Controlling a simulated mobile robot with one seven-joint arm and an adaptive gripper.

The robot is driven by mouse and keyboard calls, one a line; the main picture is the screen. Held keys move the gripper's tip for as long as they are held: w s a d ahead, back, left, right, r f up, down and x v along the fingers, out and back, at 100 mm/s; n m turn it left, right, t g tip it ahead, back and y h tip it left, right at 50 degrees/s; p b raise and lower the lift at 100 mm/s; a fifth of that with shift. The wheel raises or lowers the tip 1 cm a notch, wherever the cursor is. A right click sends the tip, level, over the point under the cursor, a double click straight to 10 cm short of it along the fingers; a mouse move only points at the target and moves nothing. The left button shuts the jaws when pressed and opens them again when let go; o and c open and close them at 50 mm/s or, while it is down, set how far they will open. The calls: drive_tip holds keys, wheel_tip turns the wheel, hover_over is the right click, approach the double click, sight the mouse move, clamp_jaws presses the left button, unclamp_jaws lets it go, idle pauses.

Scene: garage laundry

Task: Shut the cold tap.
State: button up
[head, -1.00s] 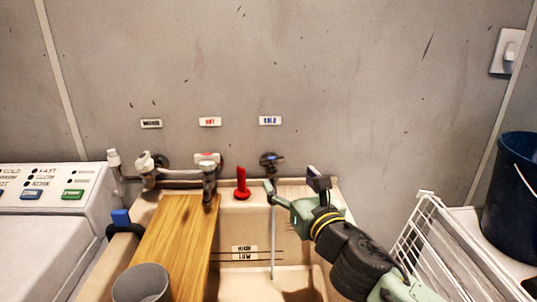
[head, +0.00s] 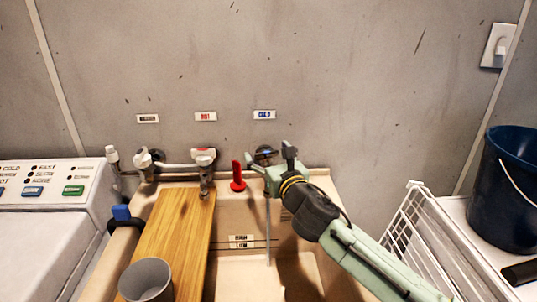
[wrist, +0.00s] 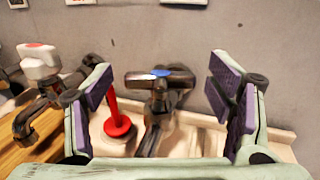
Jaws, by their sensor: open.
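The cold tap (head: 264,152) is on the back wall under the blue COLD label (head: 264,114). In the wrist view its dark cross handle (wrist: 150,79) has a blue cap and lies roughly level across the picture. A thin stream of water (head: 268,235) falls below it into the sink. My gripper (head: 270,160) is open in front of the tap. In the wrist view my gripper (wrist: 160,90) has one purple-padded finger on each side of the handle, with gaps on both sides. In the head view my gripper partly hides the tap's body.
Left of the cold tap are an upright red object (head: 237,175) on the sink ledge and the hot tap (head: 205,165). A wooden board (head: 175,235) with a grey cup (head: 146,280) covers the sink's left. A white rack (head: 415,235) and dark bucket (head: 508,190) are right.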

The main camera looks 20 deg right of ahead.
drive_tip(key=shift+c, duration=0.4)
drive_tip(key=c, duration=1.1)
drive_tip(key=b, duration=0.1)
drive_tip(key=m+h+b, duration=0.1)
drive_tip(key=b, duration=0.1)
drive_tip(key=shift+a+f+h, duration=0.2)
drive_tip(key=shift+f+h, duration=0.1)
drive_tip(key=shift+r+m+h+b, duration=0.1)
drive_tip(key=shift+m+h+b, duration=0.65)
drive_tip(key=shift+h, duration=0.35)
drive_tip(key=shift+r+m+g+h+b, duration=0.35)
drive_tip(key=shift+m+h, duration=0.2)
drive_tip(key=shift+h, duration=0.35)
drive_tip(key=shift+f, duration=0.1)
drive_tip(key=o, duration=1.2)
